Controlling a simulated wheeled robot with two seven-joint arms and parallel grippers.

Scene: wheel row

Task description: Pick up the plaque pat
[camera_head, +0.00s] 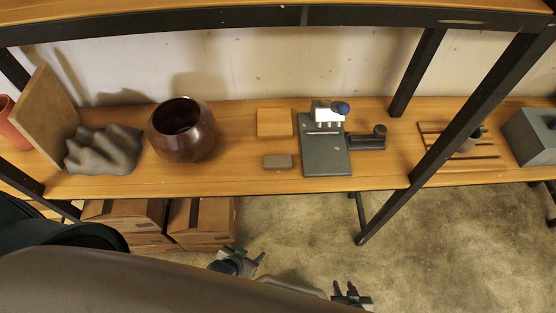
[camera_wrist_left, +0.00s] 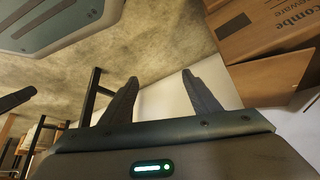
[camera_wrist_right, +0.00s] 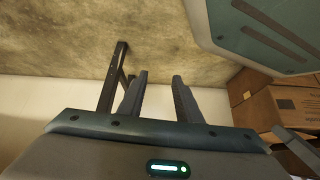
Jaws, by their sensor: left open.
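No label marks a plaque pat. Two flat pieces lie on the wooden shelf in the head view: a square orange-tan slab (camera_head: 274,122) and, in front of it, a small grey-brown block (camera_head: 278,161). I cannot tell for certain which is the pat. My left gripper (camera_head: 246,254) is below and in front of the shelf edge, apart from both pieces. Its fingers (camera_wrist_left: 160,82) are open and empty in the left wrist view. My right gripper (camera_head: 352,291) is lower and further right, also off the shelf. Its fingers (camera_wrist_right: 158,78) are apart and empty.
A dark round bowl (camera_head: 182,130) and a grey wavy form (camera_head: 104,149) stand left of the slab. A dark press-like device (camera_head: 325,158) with a blue knob stands right. Cartons (camera_head: 202,219) sit below. A black slanted post (camera_head: 459,128) and upper shelf beam (camera_head: 230,18) frame the space.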

